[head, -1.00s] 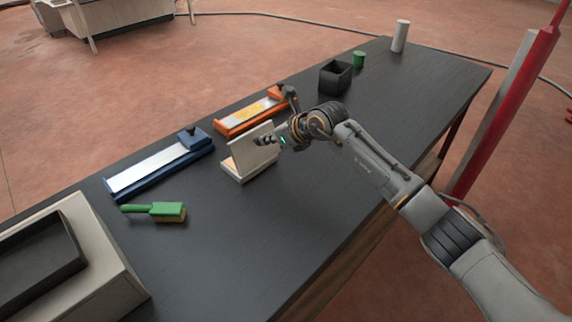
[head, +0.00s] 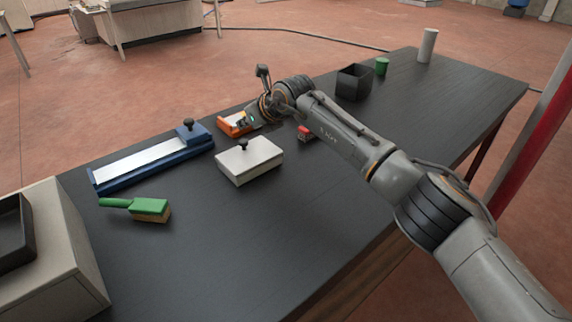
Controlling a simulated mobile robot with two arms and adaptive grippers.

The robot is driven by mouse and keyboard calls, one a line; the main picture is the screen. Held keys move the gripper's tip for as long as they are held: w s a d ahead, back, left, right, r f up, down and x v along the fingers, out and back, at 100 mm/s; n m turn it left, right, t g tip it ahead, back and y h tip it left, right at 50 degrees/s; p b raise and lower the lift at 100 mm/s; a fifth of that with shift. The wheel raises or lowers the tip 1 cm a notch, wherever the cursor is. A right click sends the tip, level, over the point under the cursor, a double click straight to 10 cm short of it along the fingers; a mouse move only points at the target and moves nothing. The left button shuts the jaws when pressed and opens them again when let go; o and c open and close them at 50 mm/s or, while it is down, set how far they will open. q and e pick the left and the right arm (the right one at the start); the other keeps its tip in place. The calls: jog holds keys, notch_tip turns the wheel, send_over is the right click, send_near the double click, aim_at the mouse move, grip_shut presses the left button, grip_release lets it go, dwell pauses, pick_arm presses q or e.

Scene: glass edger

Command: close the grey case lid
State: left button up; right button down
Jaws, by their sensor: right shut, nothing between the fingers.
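The grey case (head: 248,170) sits on the dark table, left of the middle in the head view. Its lid (head: 250,156) lies flat on the base, with a dark knob on top, and the case looks closed. My right gripper (head: 243,121) is shut and empty. It is beyond the case, apart from it, and overlaps the orange block (head: 228,127) in the picture; I cannot tell if they touch. My left gripper is out of view.
A blue sharpening block (head: 150,163) lies left of the case, with a green brush (head: 148,209) in front. A small red item (head: 306,133) is partly behind my right arm. A black open box (head: 354,82), green cup (head: 382,66) and pale cylinder (head: 427,45) stand farther back.

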jog(key=shift+w+a+f+g+h, duration=0.4)
jog(key=shift+w+f+g+h, duration=0.1)
jog(key=shift+g, duration=0.1)
dwell(0.4)
